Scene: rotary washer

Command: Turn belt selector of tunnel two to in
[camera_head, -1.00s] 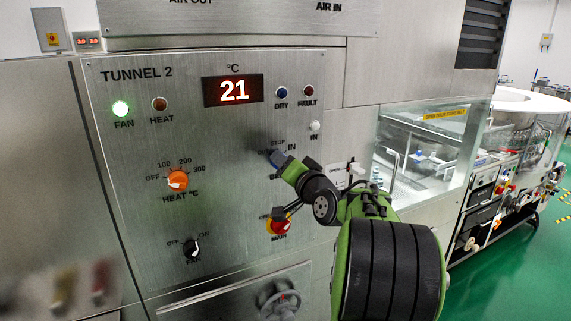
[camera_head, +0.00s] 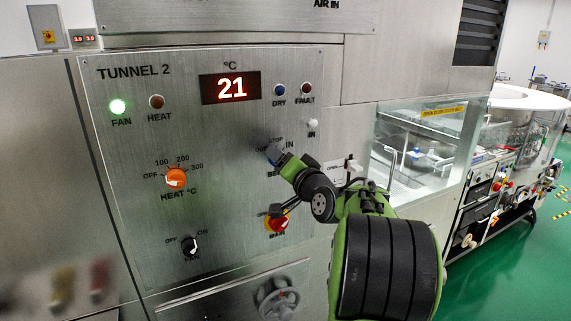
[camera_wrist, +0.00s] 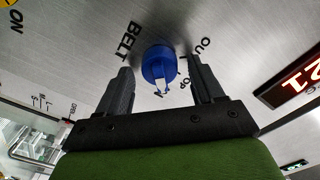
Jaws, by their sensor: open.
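The blue belt selector knob (camera_wrist: 158,65) is on the tunnel two panel (camera_head: 130,200), with BELT, OUT and STOP lettering around it in the wrist view. It has a white mark near its lower edge; I cannot tell for sure which label this points at. My gripper (camera_wrist: 159,68) is open, with one finger on each side of the knob and visible gaps between. In the head view my gripper (camera_head: 273,156) is at the panel below the STOP label and left of the IN label, and largely hides the knob.
The orange heat knob (camera_head: 176,177) is to the left, and the red and yellow main switch (camera_head: 277,222) is just below my gripper. A black fan knob (camera_head: 190,245) and a handwheel (camera_head: 277,298) are lower. A glass-sided enclosure (camera_head: 420,150) stands to the right.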

